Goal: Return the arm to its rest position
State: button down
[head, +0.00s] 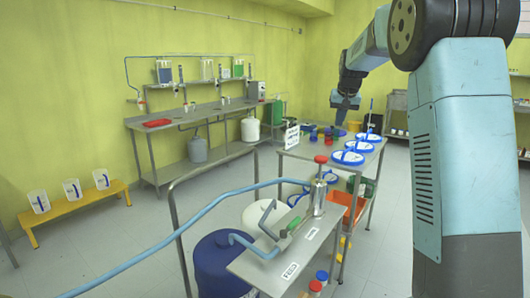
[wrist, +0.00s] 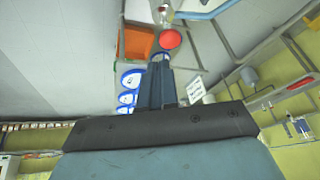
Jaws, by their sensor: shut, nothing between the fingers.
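My arm rises on the right of the head view and bends over at the top. My gripper (head: 345,103) hangs at its far end, above the far part of the steel table (head: 308,152). In the wrist view my gripper (wrist: 158,62) shows as two dark fingers closed together, with nothing between them. It is apart from everything on the table.
Blue-rimmed white lids (head: 347,157) and small coloured caps lie on the table. A pump with a red knob (head: 321,159) stands on the nearer stand, above a blue drum (head: 220,265). A yellow bench (head: 75,209) holds clear jugs.

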jog(key=s+r, duration=0.4)
jog(key=s, duration=1.1)
jog(key=s+a+f, duration=0.1)
jog(key=s+f, duration=0.1)
jog(key=s, duration=0.9)
jog(key=s+f+n, duration=0.1)
jog(key=s+f, duration=0.2)
jog(key=s, duration=0.8)
jog(key=s+a+f, duration=0.1)
jog(key=s+f, duration=0.2)
jog(key=s, duration=0.8)
jog(key=shift+a+f+t, duration=0.25)
jog(key=shift+a+t, duration=0.1)
jog(key=shift+t, duration=0.05)
jog(key=shift+s, duration=0.1)
